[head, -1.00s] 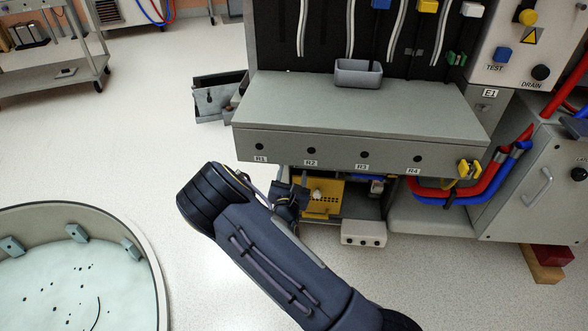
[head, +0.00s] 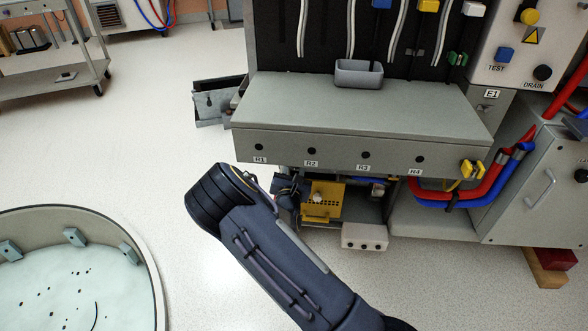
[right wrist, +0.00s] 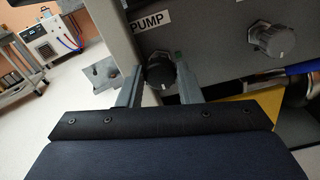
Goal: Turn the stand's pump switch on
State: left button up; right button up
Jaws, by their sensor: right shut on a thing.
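In the right wrist view a dark round pump knob (right wrist: 160,72) sits on the stand's grey panel below a PUMP label (right wrist: 149,22). My right gripper (right wrist: 160,84) has one finger on each side of this knob and is shut on it. In the head view my right arm reaches under the stand's grey shelf, and the right gripper (head: 287,188) is small and partly hidden beside the yellow box. The pump knob cannot be made out there. My left gripper is not in view.
A second grey knob (right wrist: 272,40) is to the right on the same panel. A yellow box (head: 322,207) and a white socket block (head: 365,237) are under the shelf (head: 350,105). A round tub (head: 150,270) stands at the left; the floor between is clear.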

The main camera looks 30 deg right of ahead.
jog(key=n+p, duration=1.2)
jog(key=shift+a+n, duration=0.15)
jog(key=shift+n, duration=0.25)
jog(key=n+p, duration=0.1)
jog(key=n, duration=0.4)
jog(key=shift+f, duration=0.1)
dwell(0.4)
jog(key=o, duration=1)
